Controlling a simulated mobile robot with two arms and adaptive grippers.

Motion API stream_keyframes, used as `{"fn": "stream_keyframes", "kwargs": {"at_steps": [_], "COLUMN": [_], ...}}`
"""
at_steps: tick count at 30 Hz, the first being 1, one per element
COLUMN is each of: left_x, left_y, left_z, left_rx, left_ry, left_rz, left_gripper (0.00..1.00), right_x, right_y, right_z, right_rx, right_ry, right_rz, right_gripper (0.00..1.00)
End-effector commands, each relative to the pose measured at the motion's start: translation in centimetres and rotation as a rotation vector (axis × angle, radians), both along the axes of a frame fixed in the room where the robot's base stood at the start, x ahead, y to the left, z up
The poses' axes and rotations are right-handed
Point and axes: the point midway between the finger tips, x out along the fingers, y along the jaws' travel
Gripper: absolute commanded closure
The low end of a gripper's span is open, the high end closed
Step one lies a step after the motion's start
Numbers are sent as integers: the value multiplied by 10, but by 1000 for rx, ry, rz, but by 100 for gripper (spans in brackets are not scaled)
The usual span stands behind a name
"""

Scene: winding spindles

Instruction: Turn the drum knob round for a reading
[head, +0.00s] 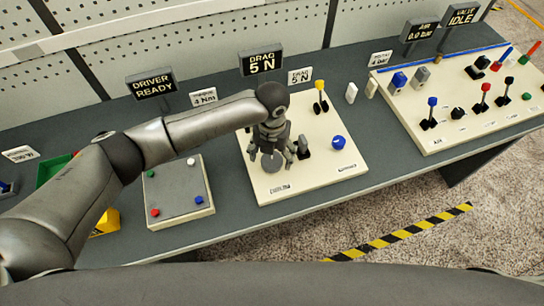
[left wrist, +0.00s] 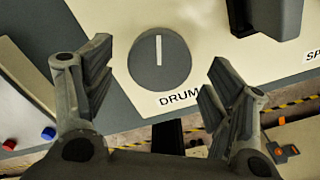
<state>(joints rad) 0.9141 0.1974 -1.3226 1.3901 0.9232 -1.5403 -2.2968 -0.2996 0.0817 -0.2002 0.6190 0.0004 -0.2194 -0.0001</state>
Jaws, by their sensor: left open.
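The drum knob (left wrist: 160,60) is a round grey dial with a white line pointing straight up in the left wrist view. The word DRUM is printed beside it on the cream panel (left wrist: 225,45). In the head view the knob (head: 273,164) shows partly beneath my left gripper (head: 272,153). In the left wrist view my left gripper (left wrist: 162,80) is open, one finger on each side of the knob, with gaps between fingers and knob. A DRAG display (head: 262,62) behind the panel reads 5 N. My right gripper is not in view.
A black part (head: 304,147) stands on the panel just right of the knob, with a blue knob (head: 338,142) and a yellow-topped lever (head: 320,97) beyond. A plate with coloured pegs (head: 178,190) lies left. Another panel of levers (head: 460,113) is at right.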

Motion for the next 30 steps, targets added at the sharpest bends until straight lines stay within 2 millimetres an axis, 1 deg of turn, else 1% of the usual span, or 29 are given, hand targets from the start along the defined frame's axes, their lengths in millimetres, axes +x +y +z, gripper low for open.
{"fn": "stream_keyframes", "kwargs": {"at_steps": [1,6,9,13,18,30], "left_x": [1,1,1,1,1,0], "left_y": [-1,0,0,0,0,0], "left_z": [12,49,68,87,97,98], "left_rx": [-3,-2,-1,-2,1,0], "left_ry": [-4,-5,-4,-3,-1,-1], "left_rz": [-1,-1,-1,0,0,0], "left_gripper": [23,23,23,23,23,23], "right_x": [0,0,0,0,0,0], "right_y": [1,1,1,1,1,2], "right_z": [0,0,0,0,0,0], "right_rx": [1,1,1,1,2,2], "right_ry": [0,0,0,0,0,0], "right_rz": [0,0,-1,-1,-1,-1], "right_gripper": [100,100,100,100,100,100]}}
